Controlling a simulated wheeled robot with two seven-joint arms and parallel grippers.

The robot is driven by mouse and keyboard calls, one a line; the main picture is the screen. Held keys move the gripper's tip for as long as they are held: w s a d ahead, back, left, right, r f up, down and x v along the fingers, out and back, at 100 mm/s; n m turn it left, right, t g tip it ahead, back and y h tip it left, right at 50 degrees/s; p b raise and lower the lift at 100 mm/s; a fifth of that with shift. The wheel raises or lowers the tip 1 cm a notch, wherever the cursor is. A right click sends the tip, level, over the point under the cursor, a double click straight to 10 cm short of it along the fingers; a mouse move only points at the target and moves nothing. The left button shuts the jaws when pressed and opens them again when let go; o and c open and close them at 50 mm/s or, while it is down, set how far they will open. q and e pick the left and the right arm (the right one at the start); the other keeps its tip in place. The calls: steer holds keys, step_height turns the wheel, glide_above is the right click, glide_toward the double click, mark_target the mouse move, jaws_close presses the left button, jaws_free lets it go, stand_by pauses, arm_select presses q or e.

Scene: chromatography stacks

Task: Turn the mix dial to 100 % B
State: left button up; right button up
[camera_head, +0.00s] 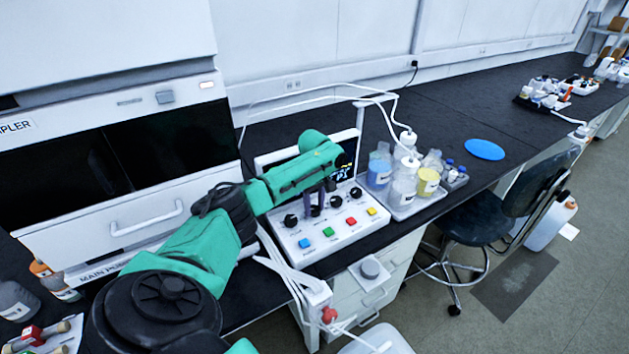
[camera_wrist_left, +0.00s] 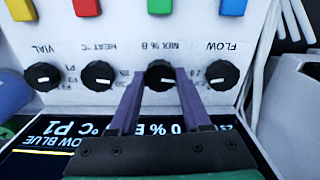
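The mix dial (camera_wrist_left: 160,73) is a black round knob labelled MIX % B on the white control panel (camera_wrist_left: 70,102), upside down in the left wrist view. My left gripper (camera_wrist_left: 159,72) has its two purple fingers apart, one on each side of this dial. A narrow gap seems to show, but contact is not clear. In the head view my left gripper (camera_head: 315,204) reaches down to the row of dials from above. The display (camera_wrist_left: 50,145) is partly hidden by the gripper; a "0 % B" reading partly shows, any leading digits unclear. My right gripper is not in view.
The flow dial (camera_wrist_left: 222,75) and heat dial (camera_wrist_left: 98,75) flank the mix dial closely, with the vial dial (camera_wrist_left: 43,76) beyond. Coloured buttons, such as the green one (camera_wrist_left: 160,5), line the panel. Bottles in a tray (camera_head: 408,208) stand to the right of the panel.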

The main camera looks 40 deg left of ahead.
arm_select(q)
jaws_close()
